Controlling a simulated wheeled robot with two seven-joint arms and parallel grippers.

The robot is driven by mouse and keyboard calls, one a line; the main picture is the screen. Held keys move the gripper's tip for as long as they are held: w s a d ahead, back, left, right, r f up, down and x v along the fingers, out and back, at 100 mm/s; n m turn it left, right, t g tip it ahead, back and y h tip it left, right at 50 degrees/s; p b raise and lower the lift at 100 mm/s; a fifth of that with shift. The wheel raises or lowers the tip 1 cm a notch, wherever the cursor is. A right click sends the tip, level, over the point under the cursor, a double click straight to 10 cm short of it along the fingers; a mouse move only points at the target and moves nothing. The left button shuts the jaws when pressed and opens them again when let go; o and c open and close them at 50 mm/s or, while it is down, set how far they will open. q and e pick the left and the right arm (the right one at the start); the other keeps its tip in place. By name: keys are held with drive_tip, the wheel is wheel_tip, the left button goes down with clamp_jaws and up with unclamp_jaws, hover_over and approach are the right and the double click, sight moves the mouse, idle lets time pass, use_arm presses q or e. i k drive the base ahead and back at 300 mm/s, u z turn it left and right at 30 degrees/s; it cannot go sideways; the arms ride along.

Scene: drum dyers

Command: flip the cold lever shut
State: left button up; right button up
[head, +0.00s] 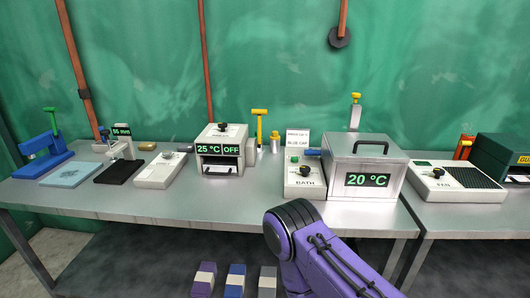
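No lever in the head view carries a readable cold label. A small blue handle (312,152) sticks out at the left side of the grey bath box (360,192), which reads 20 °C. A yellow T-shaped handle (259,113) stands upright beside the oven-like box. Another post with a yellow top (356,97) stands behind the bath. Which of these is the cold lever I cannot tell. A purple arm link of mine rises from the bottom, in front of the bath. Neither gripper shows.
A long grey table (150,203) runs along the green wall. It holds a box (221,140) reading 25 °C and OFF, a BATH control box (304,182), a small sign (297,138), and a blue press (45,150). A FAN unit (455,182) stands on the right-hand table.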

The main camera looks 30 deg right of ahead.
sight(310, 151)
drive_tip(key=u, duration=1.55)
drive_tip(key=k, duration=1.05)
drive_tip(key=z, duration=1.7)
